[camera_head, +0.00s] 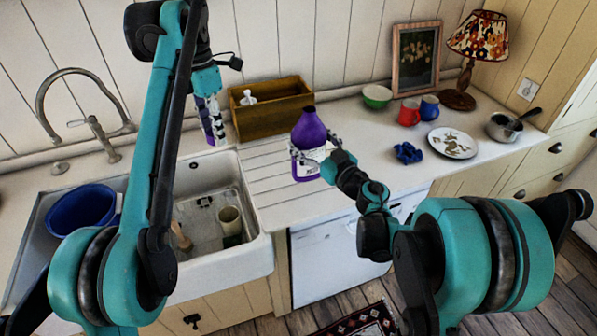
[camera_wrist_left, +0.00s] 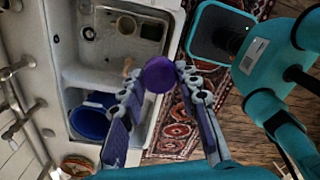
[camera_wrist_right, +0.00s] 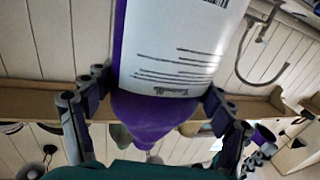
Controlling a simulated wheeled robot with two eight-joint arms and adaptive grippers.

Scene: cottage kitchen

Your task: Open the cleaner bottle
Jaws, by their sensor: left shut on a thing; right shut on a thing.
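The purple cleaner bottle (camera_head: 309,130), with a white label, is upright over the front of the counter, right of the sink; whether its base touches is unclear. My right gripper (camera_head: 310,156) is shut around its body. In the right wrist view the bottle's shoulder (camera_wrist_right: 145,112) and label lie between the fingers. My left gripper (camera_head: 213,136) is above the back of the sink, left of the bottle and apart from it. In the left wrist view it is shut on a round purple cap (camera_wrist_left: 159,75). The bottle's narrow top shows no cap in the head view.
The sink (camera_head: 262,245) holds a cup (camera_head: 229,219); a blue tub (camera_head: 80,209) stands left. A wooden box (camera_head: 272,122) is behind the bottle. A green bowl (camera_head: 376,97), mugs, a plate (camera_head: 453,143), a blue object (camera_head: 408,153) and a pan (camera_head: 504,128) stand to the right.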

